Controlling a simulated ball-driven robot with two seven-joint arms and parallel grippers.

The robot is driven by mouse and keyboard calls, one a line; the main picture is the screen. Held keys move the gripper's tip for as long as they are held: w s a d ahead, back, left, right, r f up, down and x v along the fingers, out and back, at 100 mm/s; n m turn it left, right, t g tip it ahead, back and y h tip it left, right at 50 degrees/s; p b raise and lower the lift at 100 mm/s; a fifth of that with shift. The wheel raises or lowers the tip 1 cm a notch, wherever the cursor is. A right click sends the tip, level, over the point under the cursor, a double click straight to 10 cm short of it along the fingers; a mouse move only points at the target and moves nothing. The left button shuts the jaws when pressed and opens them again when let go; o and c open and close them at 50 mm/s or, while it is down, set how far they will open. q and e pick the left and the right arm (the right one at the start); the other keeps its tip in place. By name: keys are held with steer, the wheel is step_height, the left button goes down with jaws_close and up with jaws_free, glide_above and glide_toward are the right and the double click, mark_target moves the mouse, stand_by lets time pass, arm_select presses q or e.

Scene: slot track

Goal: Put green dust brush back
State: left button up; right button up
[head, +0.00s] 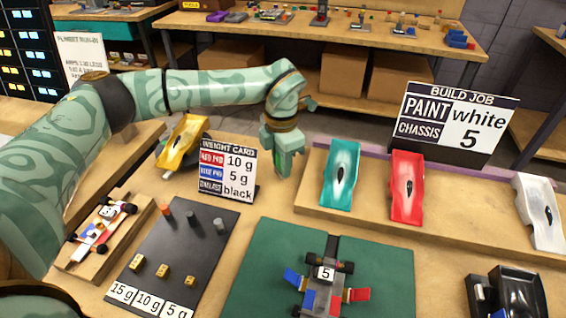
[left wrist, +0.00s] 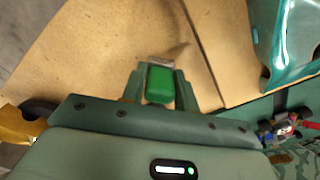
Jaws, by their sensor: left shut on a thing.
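The green dust brush (left wrist: 160,84) shows in the left wrist view as a bright green block with a pale grey-brown edge at its far end. It sits between the two fingers of my left gripper (left wrist: 160,90), which is shut on it. In the head view my left gripper (head: 284,160) points down over the wooden bench, behind and right of the weight card (head: 228,170). I cannot make out the brush apart from the gripper there. Whether the brush touches the bench is unclear. My right gripper is not in view.
A raised wooden board holds teal (head: 341,175), red (head: 407,187) and white (head: 540,212) car bodies right of the gripper. A yellow body (head: 183,143) stands left. A green mat (head: 262,270) with a chassis (head: 322,290) and a dark weight board (head: 180,245) lie in front.

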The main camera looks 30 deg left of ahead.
arm_select(q)
steer(key=shift+s+r, duration=0.1)
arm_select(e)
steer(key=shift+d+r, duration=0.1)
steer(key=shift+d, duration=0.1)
arm_select(q)
steer(key=o, duration=1)
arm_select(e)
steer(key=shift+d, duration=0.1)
arm_select(q)
step_height(320, 180, up, 12)
steer(key=p, duration=0.4)
steer(key=shift+d+p, duration=0.1)
steer(key=shift+p, duration=0.3)
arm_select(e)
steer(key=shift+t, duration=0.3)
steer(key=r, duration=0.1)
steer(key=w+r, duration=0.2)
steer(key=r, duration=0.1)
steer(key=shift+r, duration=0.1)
